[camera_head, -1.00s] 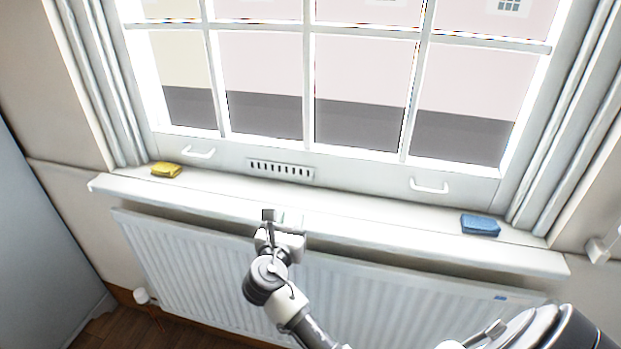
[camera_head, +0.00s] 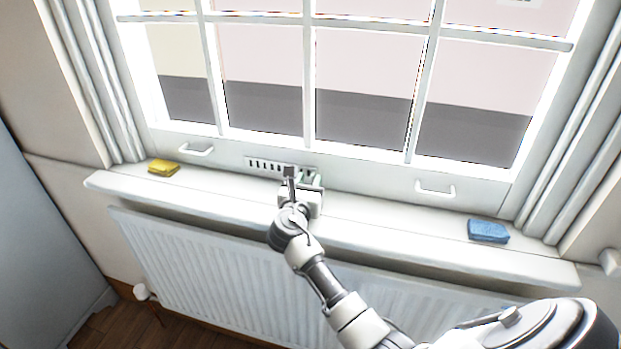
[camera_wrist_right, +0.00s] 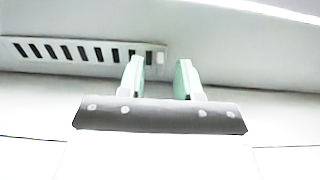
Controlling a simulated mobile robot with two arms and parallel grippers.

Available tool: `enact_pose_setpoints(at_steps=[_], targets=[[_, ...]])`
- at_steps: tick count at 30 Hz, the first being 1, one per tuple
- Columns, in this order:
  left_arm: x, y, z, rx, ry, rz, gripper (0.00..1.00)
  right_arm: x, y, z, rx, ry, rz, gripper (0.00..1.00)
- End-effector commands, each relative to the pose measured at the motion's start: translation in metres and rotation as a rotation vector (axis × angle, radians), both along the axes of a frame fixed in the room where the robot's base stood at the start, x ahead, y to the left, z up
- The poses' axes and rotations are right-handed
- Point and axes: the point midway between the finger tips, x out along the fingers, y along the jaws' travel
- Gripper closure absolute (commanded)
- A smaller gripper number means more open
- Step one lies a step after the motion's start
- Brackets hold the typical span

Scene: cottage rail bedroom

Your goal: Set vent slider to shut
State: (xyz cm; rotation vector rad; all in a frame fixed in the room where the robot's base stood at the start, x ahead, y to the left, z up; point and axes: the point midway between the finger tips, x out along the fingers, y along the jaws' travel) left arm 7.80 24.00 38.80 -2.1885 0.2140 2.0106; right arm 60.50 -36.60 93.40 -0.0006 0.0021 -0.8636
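The vent (camera_head: 262,165) is a pale strip with a row of dark slots in the bottom rail of the window. Its right end is hidden behind my right gripper in the head view. In the right wrist view the vent (camera_wrist_right: 70,51) runs left from the fingers, its slots dark. A small pale tab, seemingly the slider (camera_wrist_right: 160,58), shows at its right end, between the fingertips in the picture. My right gripper (camera_head: 305,178) also shows in the wrist view (camera_wrist_right: 159,77); its green-padded fingers are apart with nothing gripped. Contact with the tab cannot be told. My left gripper is out of view.
The white sill (camera_head: 390,222) runs below the window, above a ribbed radiator (camera_head: 195,262). A yellow sponge (camera_head: 163,167) lies at its left and a blue sponge (camera_head: 488,231) at its right. White sash handles (camera_head: 197,150) (camera_head: 435,190) stick out either side of the vent.

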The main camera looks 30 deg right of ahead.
Motion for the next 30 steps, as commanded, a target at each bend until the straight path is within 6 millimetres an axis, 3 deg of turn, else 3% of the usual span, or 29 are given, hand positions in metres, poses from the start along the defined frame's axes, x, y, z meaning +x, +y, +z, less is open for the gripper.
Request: enact_pose_setpoints(at_steps=[6,14,21,30], targets=[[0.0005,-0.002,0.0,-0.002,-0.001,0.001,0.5,0.0099,-0.0114,-0.0002,0.001,-0.001,0.001,0.66],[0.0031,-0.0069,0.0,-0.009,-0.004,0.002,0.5,0.0103,-0.012,-0.0003,0.001,0.0,0.001,0.66],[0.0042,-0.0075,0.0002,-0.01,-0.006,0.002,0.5,0.0101,-0.0117,-0.0003,0.001,0.0,0.001,1.0],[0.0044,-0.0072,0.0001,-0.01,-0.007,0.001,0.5,0.012,-0.01,-0.0004,0.001,0.0,0.001,1.0]])
